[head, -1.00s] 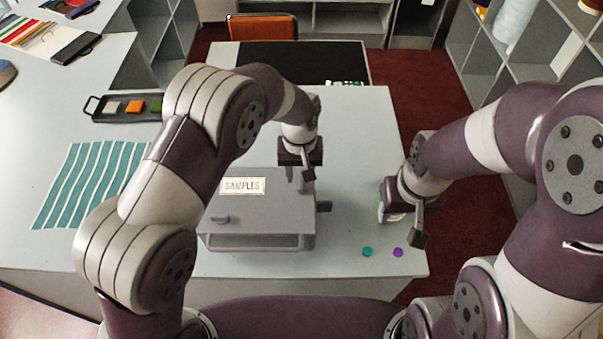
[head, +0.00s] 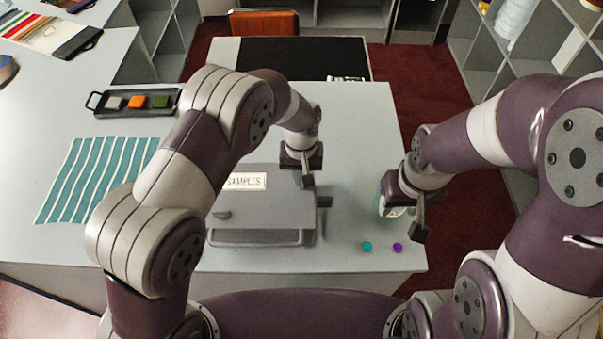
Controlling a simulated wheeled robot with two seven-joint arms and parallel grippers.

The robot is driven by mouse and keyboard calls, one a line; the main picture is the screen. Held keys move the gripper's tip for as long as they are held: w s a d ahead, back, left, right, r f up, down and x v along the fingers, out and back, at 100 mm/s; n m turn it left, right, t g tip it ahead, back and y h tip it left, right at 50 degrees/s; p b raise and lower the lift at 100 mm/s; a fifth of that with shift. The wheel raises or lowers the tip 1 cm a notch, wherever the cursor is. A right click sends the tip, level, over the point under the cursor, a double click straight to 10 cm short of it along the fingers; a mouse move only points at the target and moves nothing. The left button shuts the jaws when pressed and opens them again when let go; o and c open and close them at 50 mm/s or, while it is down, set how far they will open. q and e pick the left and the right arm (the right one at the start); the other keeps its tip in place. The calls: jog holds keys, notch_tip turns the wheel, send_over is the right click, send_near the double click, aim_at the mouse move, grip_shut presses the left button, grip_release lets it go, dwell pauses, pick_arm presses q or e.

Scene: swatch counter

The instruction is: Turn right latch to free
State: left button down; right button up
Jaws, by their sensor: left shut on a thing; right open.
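A grey case (head: 262,222) with a white SAMPLES label (head: 246,181) lies on the counter, its front handle bar (head: 255,240) toward me. A small grey latch (head: 221,214) shows at the front left of its lid. A dark knob-like part (head: 324,202) sticks out at its right side. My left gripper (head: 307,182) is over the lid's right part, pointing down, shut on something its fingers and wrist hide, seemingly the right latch. The latch's angle cannot be seen. My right gripper (head: 418,232) is open and empty, over the counter right of the case.
A green and white container (head: 390,209) stands partly hidden behind my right wrist. A teal disc (head: 367,246) and a purple disc (head: 397,247) lie near the front right edge.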

pick_arm(q)
jog(key=m+b, duration=0.1)
jog(key=m, duration=0.2)
jog(key=shift+f, duration=0.1)
jog(key=m+b, duration=0.1)
jog(key=m, duration=0.4)
jog(key=shift+b, duration=0.35)
jog(key=m+b, duration=0.1)
jog(key=m, duration=0.3)
jog(key=shift+m, duration=0.3)
jog(key=m, duration=0.4)
jog(key=shift+m+b, duration=0.35)
jog(key=shift+m, duration=0.05)
jog(key=c, duration=1.2)
grip_release()
jog(key=shift+o, duration=0.2)
